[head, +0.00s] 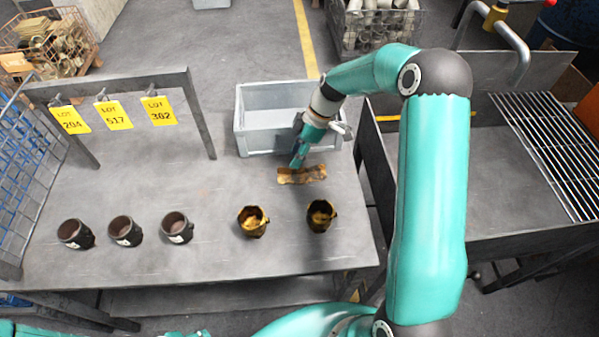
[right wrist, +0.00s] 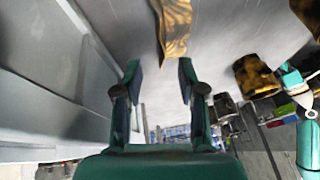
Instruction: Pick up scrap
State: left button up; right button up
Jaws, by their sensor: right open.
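The scrap (head: 302,175) is a bent, flat strip, mottled brown and yellow, lying on the grey table in front of the grey bin. In the right wrist view the scrap (right wrist: 174,30) lies beyond the fingertips, a little right of the middle between them. My right gripper (head: 298,161) points down just behind the strip's left part. In the right wrist view my right gripper (right wrist: 159,70) has its two fingers apart with nothing between them. Whether a finger touches the scrap cannot be told. My left gripper is not seen clearly in either view.
The grey bin (head: 243,120) stands at the table's back right. Two yellow-brown cup-shaped parts (head: 253,221) (head: 321,215) stand in front of the scrap. Several dark cups (head: 125,231) stand at left, before a rack (head: 110,85) with yellow lot tags. The table's middle is clear.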

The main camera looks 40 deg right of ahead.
aim_at(302, 174)
jog(key=shift+p+x, duration=0.7)
jog(key=shift+x, duration=1.6)
jog(key=shift+s, duration=0.1)
grip_shut()
